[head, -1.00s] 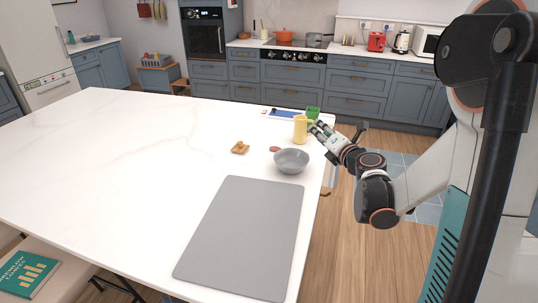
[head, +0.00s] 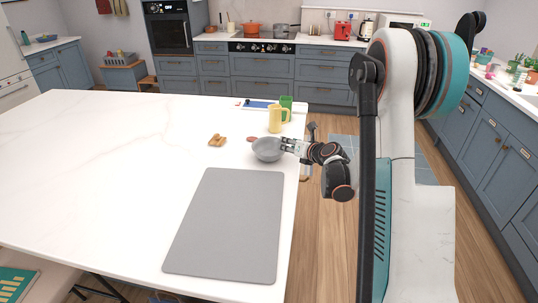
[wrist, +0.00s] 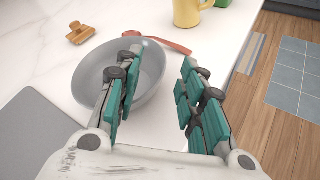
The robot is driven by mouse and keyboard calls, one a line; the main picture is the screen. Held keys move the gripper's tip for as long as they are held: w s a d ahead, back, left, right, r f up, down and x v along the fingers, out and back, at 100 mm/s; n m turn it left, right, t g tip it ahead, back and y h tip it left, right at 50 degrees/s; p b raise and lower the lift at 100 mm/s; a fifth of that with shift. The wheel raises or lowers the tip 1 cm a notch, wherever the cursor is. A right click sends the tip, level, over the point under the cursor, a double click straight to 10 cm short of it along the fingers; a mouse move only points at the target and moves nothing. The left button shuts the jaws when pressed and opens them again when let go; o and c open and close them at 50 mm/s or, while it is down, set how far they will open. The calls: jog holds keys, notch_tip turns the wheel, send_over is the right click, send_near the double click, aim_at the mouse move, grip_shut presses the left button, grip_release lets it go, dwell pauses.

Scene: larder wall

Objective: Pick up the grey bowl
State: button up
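The grey bowl (head: 267,150) stands upright on the white table near its right edge, just behind the grey mat. My gripper (head: 287,146) is at the bowl's right side. In the wrist view the bowl (wrist: 110,62) is wide and empty inside. My gripper (wrist: 160,88) is open there, with one teal-padded finger over the bowl's inside and the other outside its right rim. The rim lies between the fingers, and I see no grip on it. The left finger hides part of the bowl's right wall.
A yellow mug (head: 275,119) and a green container (head: 286,102) stand behind the bowl. A wooden piece (head: 217,140) lies to its left, and a reddish spoon-like utensil (wrist: 165,43) lies behind it. The grey mat (head: 227,225) lies in front. The table's left side is clear.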

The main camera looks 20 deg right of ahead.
aim_at(283, 143)
jog(key=shift+b+x, duration=1.15)
jog(key=shift+x, duration=1.6)
grip_shut()
